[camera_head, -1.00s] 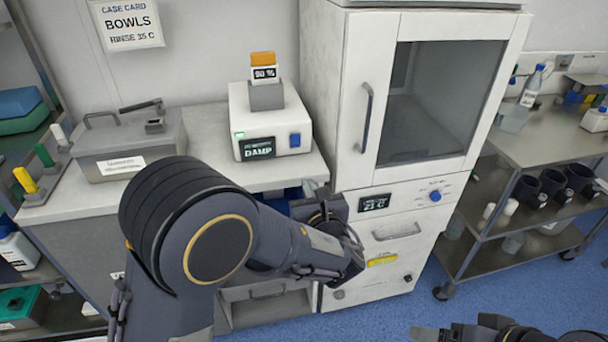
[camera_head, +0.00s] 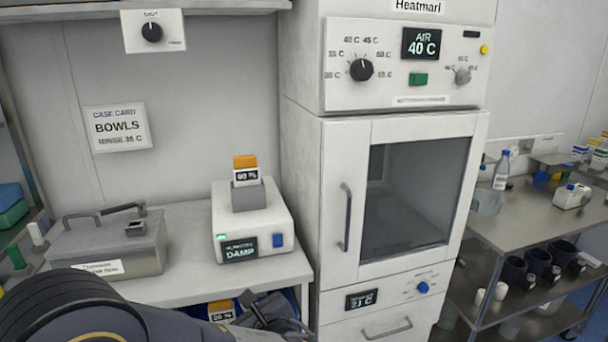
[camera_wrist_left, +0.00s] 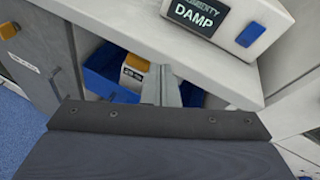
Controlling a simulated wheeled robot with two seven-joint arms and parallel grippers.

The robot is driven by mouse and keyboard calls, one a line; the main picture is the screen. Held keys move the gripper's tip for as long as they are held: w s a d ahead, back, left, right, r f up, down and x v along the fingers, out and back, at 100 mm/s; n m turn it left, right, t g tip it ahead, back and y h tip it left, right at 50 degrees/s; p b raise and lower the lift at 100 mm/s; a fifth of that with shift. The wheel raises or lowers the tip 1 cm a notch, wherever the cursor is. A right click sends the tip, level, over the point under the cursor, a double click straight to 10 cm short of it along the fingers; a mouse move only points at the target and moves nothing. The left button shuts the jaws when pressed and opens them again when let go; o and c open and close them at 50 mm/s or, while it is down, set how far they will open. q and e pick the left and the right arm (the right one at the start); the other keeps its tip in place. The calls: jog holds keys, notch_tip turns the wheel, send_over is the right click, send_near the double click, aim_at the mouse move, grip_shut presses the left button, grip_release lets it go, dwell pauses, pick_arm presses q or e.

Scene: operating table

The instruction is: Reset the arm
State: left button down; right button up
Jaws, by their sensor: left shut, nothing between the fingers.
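My left arm comes in at the bottom left of the head view. Its gripper (camera_head: 278,324) is at the bottom edge, in front of the worktop's lower front and left of the tall white cabinet. In the left wrist view the fingers (camera_wrist_left: 165,88) are together and empty, below the worktop edge. Behind them is a blue bin (camera_wrist_left: 102,70) holding an orange-topped block with a white label (camera_wrist_left: 134,72). The block also shows in the head view (camera_head: 222,311). My right gripper is out of view.
A white box reading DAMP (camera_head: 252,222) and a grey lidded metal box (camera_head: 110,245) stand on the worktop (camera_head: 190,274). The tall cabinet (camera_head: 345,150) has a closed glass door and a panel reading 40 C. A steel cart (camera_head: 500,235) stands at right.

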pick_arm(q)
jog(key=s+a+n+g+h+p, duration=0.4)
jog(key=s+a+n+g, duration=0.5)
jog(key=s+a+n, duration=0.7)
jog(key=s+d+r+n+t+h+p, duration=0.1)
jog(key=s+d+r+n+h, duration=0.2)
jog(key=s+n, duration=0.2)
jog(key=s+d+r+n+t+h+p, duration=0.1)
jog(key=s+d+r+n+h+p, duration=0.1)
jog(key=s+n, duration=0.4)
jog(key=shift+s+d+r+n+h, duration=0.15)
jog(key=shift+d+r+n+h, duration=0.75)
jog(key=shift+h, duration=0.3)
